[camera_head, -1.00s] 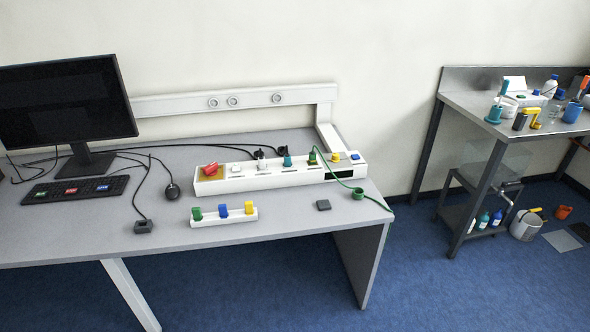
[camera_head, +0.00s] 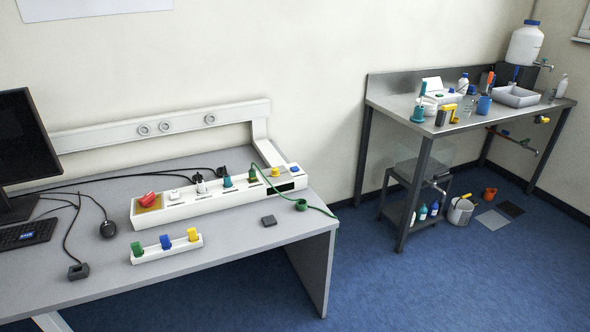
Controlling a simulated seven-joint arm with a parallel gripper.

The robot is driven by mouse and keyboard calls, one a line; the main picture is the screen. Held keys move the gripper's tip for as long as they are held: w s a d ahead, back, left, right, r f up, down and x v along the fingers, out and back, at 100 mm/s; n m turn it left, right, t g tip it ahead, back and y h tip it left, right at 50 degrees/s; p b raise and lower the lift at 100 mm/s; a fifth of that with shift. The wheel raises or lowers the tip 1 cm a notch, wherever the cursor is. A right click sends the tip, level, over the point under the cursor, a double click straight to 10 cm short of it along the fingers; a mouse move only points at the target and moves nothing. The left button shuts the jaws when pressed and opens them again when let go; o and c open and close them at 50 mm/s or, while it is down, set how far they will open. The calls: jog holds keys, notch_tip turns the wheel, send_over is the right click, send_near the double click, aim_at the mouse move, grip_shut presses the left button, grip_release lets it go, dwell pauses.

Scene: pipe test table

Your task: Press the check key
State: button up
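A long white panel (camera_head: 210,206) lies on the grey desk. It carries a red switch (camera_head: 147,198) on a yellow patch at its left end, a white piece (camera_head: 174,195), a black plug (camera_head: 200,186), a teal plug (camera_head: 227,181) and a green plug (camera_head: 252,174). At its right end are a yellow button (camera_head: 275,171), a blue button (camera_head: 294,167) and a small dark window (camera_head: 287,187). A black keyboard (camera_head: 28,233) is cut off at the left edge, with one blue key visible. I cannot read which key is the check key. My gripper is not in view.
A white holder (camera_head: 168,249) with green, blue and yellow pieces stands in front of the panel. A metal bench (camera_head: 385,99) with bottles and tools stands at right.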

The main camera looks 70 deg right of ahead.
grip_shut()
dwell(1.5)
